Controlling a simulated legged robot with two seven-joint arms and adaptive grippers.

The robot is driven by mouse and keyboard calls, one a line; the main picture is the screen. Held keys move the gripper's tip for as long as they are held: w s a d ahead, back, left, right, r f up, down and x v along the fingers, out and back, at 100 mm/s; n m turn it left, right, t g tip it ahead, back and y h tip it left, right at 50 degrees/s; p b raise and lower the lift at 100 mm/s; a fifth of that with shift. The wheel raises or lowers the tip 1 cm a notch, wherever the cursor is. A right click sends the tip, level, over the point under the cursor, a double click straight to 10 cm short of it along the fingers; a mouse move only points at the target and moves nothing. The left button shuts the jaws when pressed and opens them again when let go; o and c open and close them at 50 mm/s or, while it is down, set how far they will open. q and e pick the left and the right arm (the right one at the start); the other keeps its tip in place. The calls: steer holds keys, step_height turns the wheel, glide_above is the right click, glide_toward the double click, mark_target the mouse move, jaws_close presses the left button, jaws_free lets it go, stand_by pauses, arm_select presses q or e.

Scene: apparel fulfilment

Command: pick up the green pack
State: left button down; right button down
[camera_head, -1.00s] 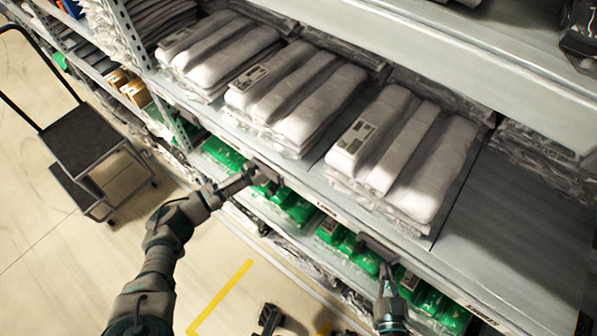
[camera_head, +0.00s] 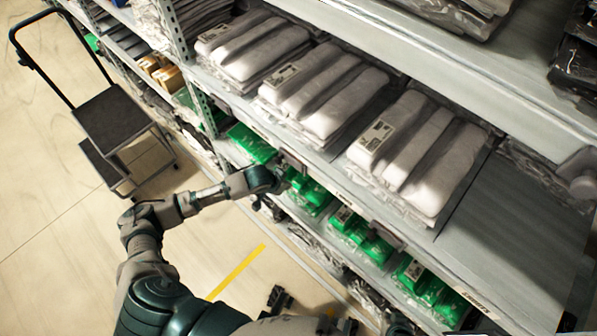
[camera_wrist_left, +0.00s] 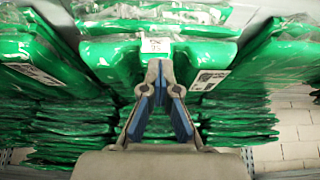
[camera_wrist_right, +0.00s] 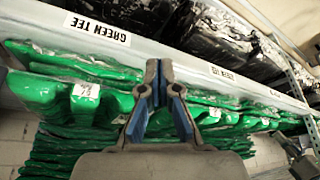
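Green packs in clear plastic lie in stacks on the shelf below the white ones, and one (camera_head: 252,143) shows at the left of the head view. In the left wrist view a green pack (camera_wrist_left: 110,55) with a white label lies straight ahead, with more stacks on both sides.
White packs (camera_head: 335,95) fill the shelf (camera_head: 500,230) above, whose right part is bare. Black packs (camera_wrist_right: 225,45) show beside the label strip in the right wrist view. A dark step cart (camera_head: 115,118) stands on the floor at left. The floor between has free room.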

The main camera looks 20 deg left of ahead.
arm_select(q)
steer(key=shift+s+a, duration=0.25)
steer(key=shift+s, duration=0.95)
arm_select(e)
steer(key=shift+s+d+f+g, duration=0.1)
steer(key=shift+s+d+g, duration=0.2)
steer(key=shift+s, duration=0.2)
steer(key=shift+s+d+f+g, duration=0.1)
steer(key=shift+s+d+g, duration=0.2)
steer(key=shift+s, duration=0.2)
arm_select(q)
steer(key=shift+c, duration=1.9)
jaws_free()
steer(key=shift+a, duration=0.1)
arm_select(e)
steer(key=shift+w+a+r, duration=0.1)
steer(key=shift+a, duration=0.1)
